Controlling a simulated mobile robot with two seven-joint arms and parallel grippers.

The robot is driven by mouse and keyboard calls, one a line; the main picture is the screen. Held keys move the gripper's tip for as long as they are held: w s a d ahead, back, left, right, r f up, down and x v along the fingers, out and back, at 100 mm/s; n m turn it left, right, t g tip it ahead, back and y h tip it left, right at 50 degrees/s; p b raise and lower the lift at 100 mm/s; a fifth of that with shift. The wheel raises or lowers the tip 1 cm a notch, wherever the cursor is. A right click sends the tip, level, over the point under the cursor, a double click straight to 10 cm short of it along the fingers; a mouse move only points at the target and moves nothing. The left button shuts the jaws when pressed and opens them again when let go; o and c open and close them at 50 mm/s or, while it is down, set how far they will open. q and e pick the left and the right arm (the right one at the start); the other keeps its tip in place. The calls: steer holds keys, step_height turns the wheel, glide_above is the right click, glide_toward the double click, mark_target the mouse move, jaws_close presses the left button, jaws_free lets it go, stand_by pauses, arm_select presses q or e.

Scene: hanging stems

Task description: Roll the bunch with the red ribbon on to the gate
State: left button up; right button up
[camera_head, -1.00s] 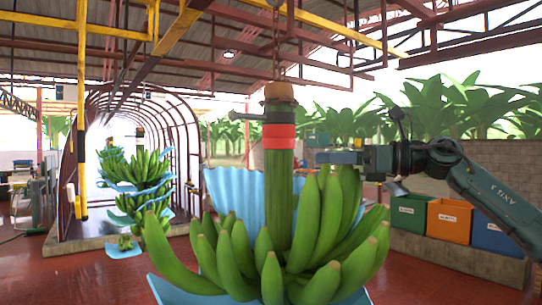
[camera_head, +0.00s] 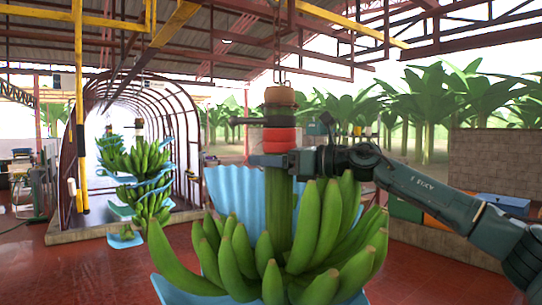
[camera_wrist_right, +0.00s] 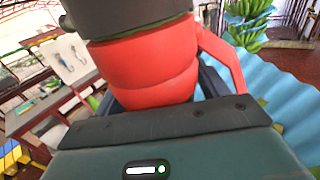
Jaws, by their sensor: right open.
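The bunch of green bananas (camera_head: 245,265) hangs upright in front of me on a thick green stem (camera_head: 280,215). The red ribbon (camera_head: 279,140) is wrapped around the stem's upper part, below a black collar (camera_head: 262,120) and a brown top. My right gripper (camera_head: 268,160) is at the stem at the ribbon's lower edge, coming in from the right. In the right wrist view the red ribbon (camera_wrist_right: 150,65) fills the space between my open jaws (camera_wrist_right: 165,100); I cannot tell whether they touch it. My left gripper is not in view.
An arched metal frame (camera_head: 187,100), perhaps the gate, stands at left behind a yellow post (camera_head: 80,130). Another bunch (camera_head: 140,165) with blue sheets hangs before it. A blue sheet (camera_head: 235,195) is behind the near bunch. Bins (camera_head: 405,208) stand at right; red floor is open at left.

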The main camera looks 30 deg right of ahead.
steer(key=c, duration=1.3)
steer(key=shift+c, duration=0.2)
